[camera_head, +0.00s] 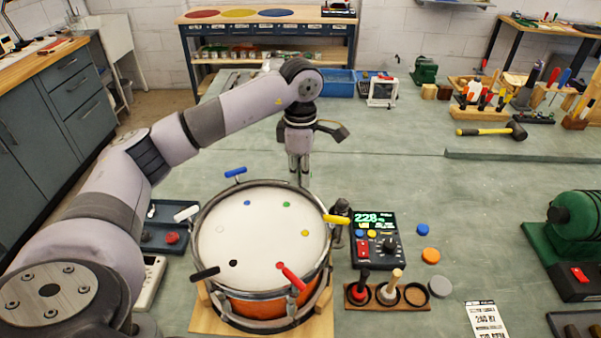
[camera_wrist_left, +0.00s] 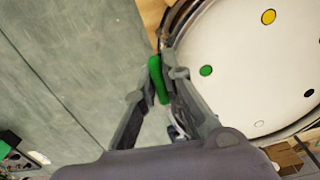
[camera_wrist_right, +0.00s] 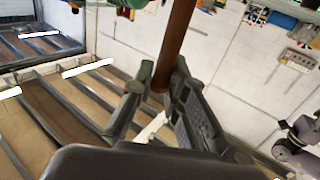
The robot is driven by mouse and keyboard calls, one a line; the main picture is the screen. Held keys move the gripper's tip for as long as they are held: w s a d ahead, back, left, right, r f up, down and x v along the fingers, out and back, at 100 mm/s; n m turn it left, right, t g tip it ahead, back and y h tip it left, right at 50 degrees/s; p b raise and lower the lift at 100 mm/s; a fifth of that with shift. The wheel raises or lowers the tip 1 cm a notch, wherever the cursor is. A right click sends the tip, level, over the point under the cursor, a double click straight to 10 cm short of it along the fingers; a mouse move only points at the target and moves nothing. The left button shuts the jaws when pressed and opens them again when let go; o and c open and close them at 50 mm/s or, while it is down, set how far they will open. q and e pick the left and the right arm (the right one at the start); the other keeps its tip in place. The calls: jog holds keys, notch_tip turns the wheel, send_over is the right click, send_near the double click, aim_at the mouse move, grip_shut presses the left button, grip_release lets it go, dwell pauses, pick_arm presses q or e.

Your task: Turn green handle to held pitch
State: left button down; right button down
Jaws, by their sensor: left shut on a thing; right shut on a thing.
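The green handle (camera_wrist_left: 158,80) shows in the left wrist view at the drum's rim, between the fingers of my left gripper (camera_wrist_left: 157,86), which is shut on it. In the head view my left gripper (camera_head: 299,168) points down at the drum's far right rim and the handle cannot be made out. A green dot (camera_head: 286,204) marks the drumhead nearby. The drum (camera_head: 262,235) sits on a wooden base. The tuner box (camera_head: 374,238) beside it reads 228 in green. My right gripper (camera_wrist_right: 163,72) is shut on a brown wooden rod (camera_wrist_right: 178,32), outside the head view.
Blue (camera_head: 235,172), yellow (camera_head: 337,219), red (camera_head: 291,277), black (camera_head: 205,273) and white (camera_head: 186,213) handles stick out around the rim. The bench beyond the drum is mostly clear.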

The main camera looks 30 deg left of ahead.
pick_arm(q)
jog(key=c, duration=1.7)
grip_release()
notch_tip(320, 180, up, 12)
jog(key=shift+f, duration=0.1)
